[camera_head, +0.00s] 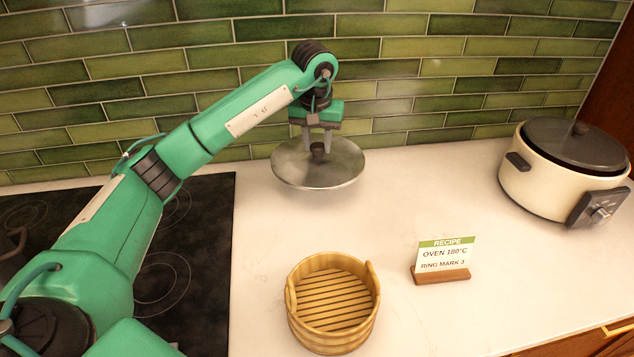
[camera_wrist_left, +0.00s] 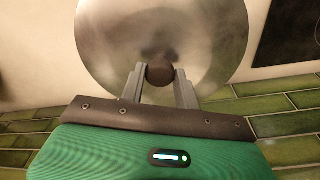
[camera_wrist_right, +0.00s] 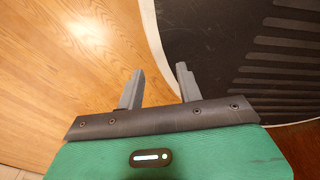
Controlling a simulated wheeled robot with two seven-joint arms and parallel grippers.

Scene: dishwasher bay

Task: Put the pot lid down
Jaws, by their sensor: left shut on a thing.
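The pot lid (camera_head: 318,172) is a round, shiny grey metal disc with a dark knob. It is near the tiled wall at the back of the white counter. My left gripper (camera_head: 319,152) is above it, shut on the knob. In the left wrist view the lid (camera_wrist_left: 160,35) fills the upper middle, with the knob between the fingers (camera_wrist_left: 159,78). I cannot tell whether the lid's rim touches the counter. My right gripper (camera_wrist_right: 158,80) shows only in the right wrist view; its fingers are apart and empty, over a wooden floor and a dark mat.
A black hob (camera_head: 190,260) lies left of the lid. A round slatted wooden basket (camera_head: 333,300) stands at the front, with a recipe card (camera_head: 445,258) to its right. A cream cooker (camera_head: 545,190) with a dark lid stands at the right. The counter between them is clear.

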